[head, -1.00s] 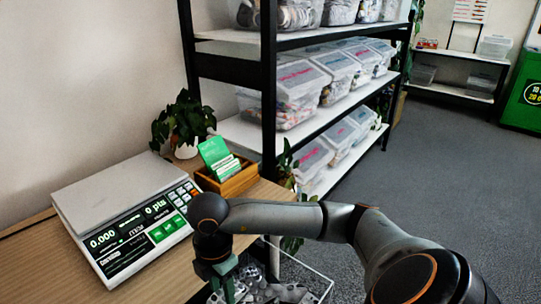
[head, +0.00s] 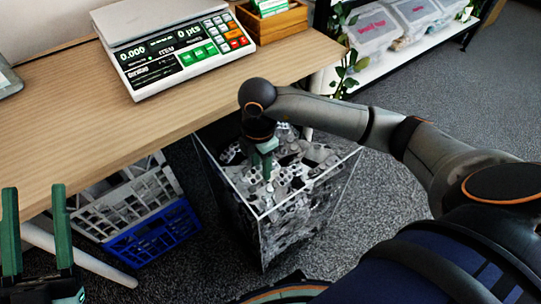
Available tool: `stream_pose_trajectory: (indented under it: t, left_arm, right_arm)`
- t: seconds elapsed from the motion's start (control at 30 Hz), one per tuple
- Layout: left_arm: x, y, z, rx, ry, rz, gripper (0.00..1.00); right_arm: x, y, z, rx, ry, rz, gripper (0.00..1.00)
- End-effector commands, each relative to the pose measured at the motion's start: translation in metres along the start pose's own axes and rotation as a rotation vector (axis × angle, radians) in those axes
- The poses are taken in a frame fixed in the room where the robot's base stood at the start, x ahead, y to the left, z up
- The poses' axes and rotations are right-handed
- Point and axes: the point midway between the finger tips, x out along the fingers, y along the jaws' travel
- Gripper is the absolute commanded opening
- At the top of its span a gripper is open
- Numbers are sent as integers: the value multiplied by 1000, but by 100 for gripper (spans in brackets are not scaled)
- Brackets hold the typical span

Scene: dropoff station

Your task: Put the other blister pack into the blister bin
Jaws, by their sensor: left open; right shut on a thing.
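The clear-walled blister bin (head: 345,170) stands on the floor beside the table and is filled with many silver blister packs (head: 318,152). My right gripper (head: 264,174) points down over the bin's opening, its green fingers low among the packs in the picture. It is shut on a blister pack, which I cannot tell apart from the silver packs behind and below it. I cannot tell whether it touches the pile. My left gripper (head: 36,205) is at the lower left, open and empty, fingers upward, in front of the table edge.
The wooden table (head: 70,110) holds a scale (head: 180,55) and a wooden card box (head: 275,24). A white crate (head: 130,200) and a blue crate (head: 155,235) sit under it. Shelving with lidded boxes (head: 385,28) and a plant stand at the back right.

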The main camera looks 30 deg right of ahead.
Motion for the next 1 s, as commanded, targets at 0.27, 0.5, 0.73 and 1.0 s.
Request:
stream_pose_trajectory:
  t: [0.27, 0.5, 0.73, 1.0]
  left_arm:
    - [-8, 4, -55, 66, 262, 21, 50]
    - [-15, 10, -41, 36, 251, 25, 50]
    - [-17, 12, -36, 27, 248, 26, 50]
    - [-22, 15, -29, 7, 246, 26, 50]
  right_arm:
    - [34, 34, 35, 3, 1, -3, 0]
    - [68, 55, 56, 0, 1, -1, 0]
    - [79, 62, 63, -1, 1, -1, 0]
    - [109, 63, 64, -2, 1, 1, 0]
